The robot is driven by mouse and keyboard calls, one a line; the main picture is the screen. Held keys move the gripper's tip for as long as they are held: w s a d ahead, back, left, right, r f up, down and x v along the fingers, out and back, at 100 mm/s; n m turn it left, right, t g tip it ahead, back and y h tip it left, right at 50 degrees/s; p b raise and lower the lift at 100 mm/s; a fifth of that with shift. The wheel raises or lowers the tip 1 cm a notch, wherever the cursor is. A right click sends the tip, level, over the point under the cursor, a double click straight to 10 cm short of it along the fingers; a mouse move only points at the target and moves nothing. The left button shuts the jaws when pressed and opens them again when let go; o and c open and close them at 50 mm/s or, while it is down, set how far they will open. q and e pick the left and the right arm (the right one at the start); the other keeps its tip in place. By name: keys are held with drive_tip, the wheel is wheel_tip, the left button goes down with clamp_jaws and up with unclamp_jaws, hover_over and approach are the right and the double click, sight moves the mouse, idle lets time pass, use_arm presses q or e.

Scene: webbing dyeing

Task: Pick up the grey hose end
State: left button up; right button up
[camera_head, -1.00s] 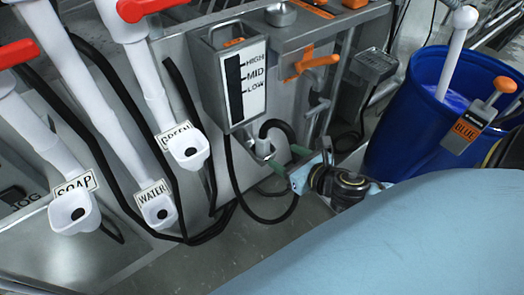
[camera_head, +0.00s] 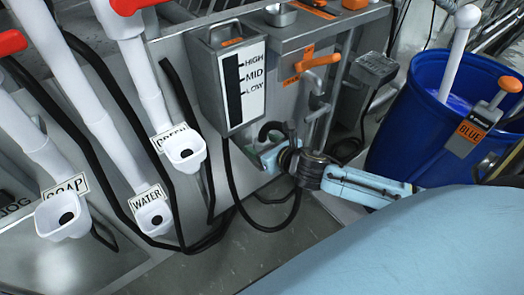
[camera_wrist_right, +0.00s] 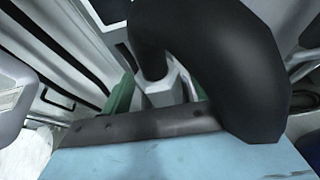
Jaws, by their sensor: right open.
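The grey hose end (camera_wrist_right: 168,90) shows in the right wrist view as a pale fitting at the end of a thick black hose (camera_wrist_right: 240,65). In the head view the black hose (camera_head: 270,127) curves beside the machine below the level gauge, and its grey end is mostly hidden by my right gripper. My right gripper (camera_head: 263,153) is open, with green fingertips. In the right wrist view its fingertips (camera_wrist_right: 160,94) stand to either side of the grey hose end; I cannot tell whether they touch it. My left gripper is not in view.
The level gauge box (camera_head: 240,82) stands just above my right gripper. A tap with an orange handle (camera_head: 318,61) is close on its right. A blue barrel (camera_head: 400,135) stands further right. White spouts marked water (camera_head: 152,215) and soap (camera_head: 62,215) are on the left.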

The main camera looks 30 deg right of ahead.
drive_tip(key=shift+x, duration=1.1)
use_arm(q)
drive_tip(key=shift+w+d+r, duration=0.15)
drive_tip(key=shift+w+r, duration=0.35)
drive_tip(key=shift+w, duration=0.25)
use_arm(e)
drive_tip(key=shift+c, duration=0.4)
drive_tip(key=c, duration=1.1)
drive_tip(key=shift+r, duration=0.1)
drive_tip(key=shift+r, duration=0.1)
